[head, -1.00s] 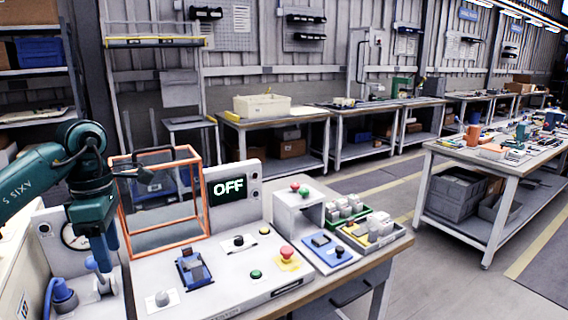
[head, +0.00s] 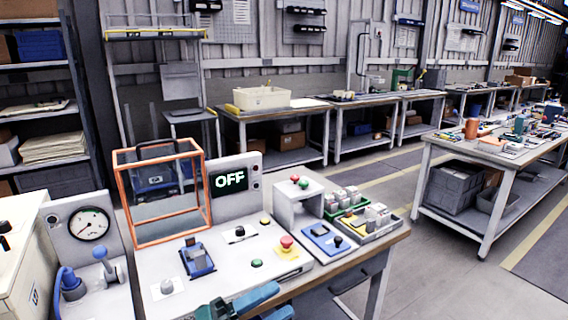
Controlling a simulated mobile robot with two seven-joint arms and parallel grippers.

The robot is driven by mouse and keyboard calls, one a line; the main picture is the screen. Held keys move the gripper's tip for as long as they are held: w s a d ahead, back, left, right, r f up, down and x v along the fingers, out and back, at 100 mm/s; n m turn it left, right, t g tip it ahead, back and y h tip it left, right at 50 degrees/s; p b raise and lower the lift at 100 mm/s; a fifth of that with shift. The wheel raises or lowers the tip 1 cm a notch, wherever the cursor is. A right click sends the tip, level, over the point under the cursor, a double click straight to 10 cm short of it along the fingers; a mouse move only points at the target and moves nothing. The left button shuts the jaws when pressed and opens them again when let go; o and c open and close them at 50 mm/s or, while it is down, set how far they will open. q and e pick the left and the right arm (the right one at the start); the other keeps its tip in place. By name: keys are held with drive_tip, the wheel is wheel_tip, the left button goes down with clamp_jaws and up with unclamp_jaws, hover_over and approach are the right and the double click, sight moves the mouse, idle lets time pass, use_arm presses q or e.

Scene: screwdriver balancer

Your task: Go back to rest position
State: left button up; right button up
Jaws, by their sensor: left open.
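My left gripper (head: 273,303) shows at the bottom edge, in front of the workbench's near edge. Its blue fingers point right and are spread apart, with nothing between them. Most of its teal body is cut off by the frame. My right gripper is not in view. The white control panel (head: 215,278) on the bench carries a screen (head: 229,180) reading OFF, a red button on a yellow base (head: 287,245) and a blue fixture (head: 197,259). The gripper appears apart from all of these.
An orange-framed clear box (head: 165,215) stands at the panel's back left. A gauge (head: 88,225) and blue-handled valves are left of it. A small white stand (head: 299,197) and trays of parts (head: 376,231) are on the right. Open floor (head: 440,275) lies beyond the bench's right side.

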use_arm(q)
drive_tip(key=s+a+f+n+y, duration=0.4)
drive_tip(key=f+n+y, duration=0.1)
drive_tip(key=f+n, duration=0.3)
drive_tip(key=s+a+f+n+t+y, duration=0.1)
drive_tip(key=s+a+f+n+y, duration=0.3)
drive_tip(key=f+n+y, duration=0.2)
drive_tip(key=s+a+f+n+t+y, duration=0.1)
drive_tip(key=s+a+f+n+y, duration=0.3)
drive_tip(key=f+n, duration=0.6)
drive_tip(key=s+n+y, duration=0.1)
drive_tip(key=n+y, duration=0.1)
drive_tip(key=n, duration=0.2)
drive_tip(key=shift+f+p, duration=0.3)
drive_tip(key=shift+f, duration=0.1)
drive_tip(key=shift+s, duration=0.15)
drive_tip(key=shift+c, duration=0.4)
